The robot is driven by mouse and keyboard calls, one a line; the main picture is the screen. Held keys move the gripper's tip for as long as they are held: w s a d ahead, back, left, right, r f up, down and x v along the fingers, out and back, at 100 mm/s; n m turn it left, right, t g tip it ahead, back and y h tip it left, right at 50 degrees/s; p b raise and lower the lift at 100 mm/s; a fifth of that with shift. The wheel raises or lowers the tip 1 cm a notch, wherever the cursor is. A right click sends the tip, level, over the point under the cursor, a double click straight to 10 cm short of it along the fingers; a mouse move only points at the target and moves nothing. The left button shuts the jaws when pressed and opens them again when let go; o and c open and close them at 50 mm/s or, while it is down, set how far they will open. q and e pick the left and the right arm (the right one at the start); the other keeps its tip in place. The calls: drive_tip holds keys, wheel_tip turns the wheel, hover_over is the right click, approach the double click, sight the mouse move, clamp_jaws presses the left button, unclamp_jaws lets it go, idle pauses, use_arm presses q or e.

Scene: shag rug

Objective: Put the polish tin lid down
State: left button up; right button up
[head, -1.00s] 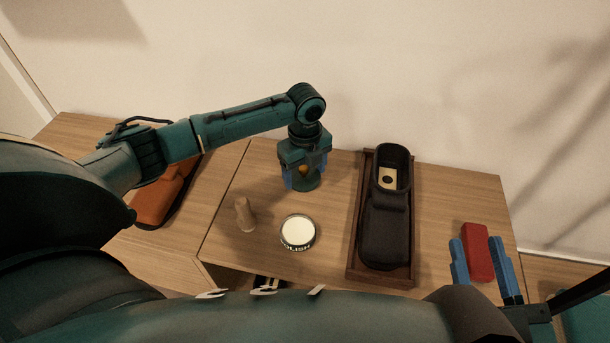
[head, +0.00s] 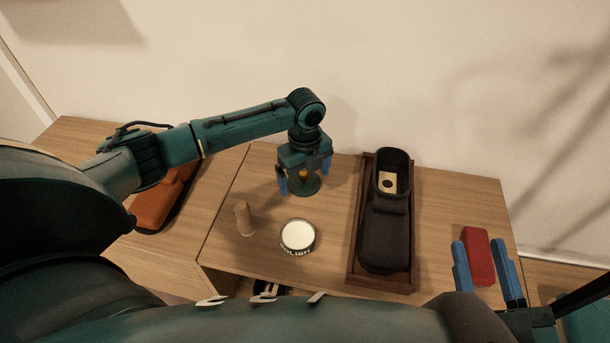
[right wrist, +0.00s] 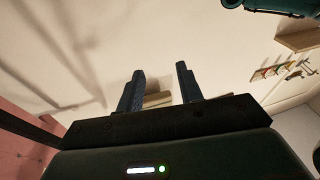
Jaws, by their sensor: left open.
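The polish tin lid (head: 307,187), a dark green disc with an orange-brown knob, lies on the wooden table at the back, below my left gripper. My left gripper (head: 305,182) is open, pointing down, with its blue fingers apart on either side of the lid. The open polish tin (head: 297,235), with a pale top and a "POLISH" label, stands in front of the lid. My right gripper (head: 487,272) is open and empty at the front right, near a red block. It also shows open in the right wrist view (right wrist: 160,85).
A dark wooden tray (head: 354,253) holds a black boot (head: 384,235) right of the tin. A small wooden peg-like piece (head: 244,218) stands left of the tin. The red block (head: 477,256) lies at the right. An orange item (head: 160,203) lies at the left.

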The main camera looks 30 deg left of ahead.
sight(305, 175)
use_arm(q)
wheel_tip(305, 175, up, 6)
drive_tip(key=shift+f+p, duration=0.25)
drive_tip(key=shift+p, duration=0.9)
wheel_tip(305, 175, up, 6)
drive_tip(key=p, duration=0.2)
drive_tip(key=shift+r, duration=0.2)
use_arm(e)
drive_tip(key=shift+s+d+n+g+h, duration=0.3)
drive_tip(key=shift+d+n, duration=0.1)
drive_tip(key=shift+n, duration=0.1)
drive_tip(key=shift+w+r, duration=0.1)
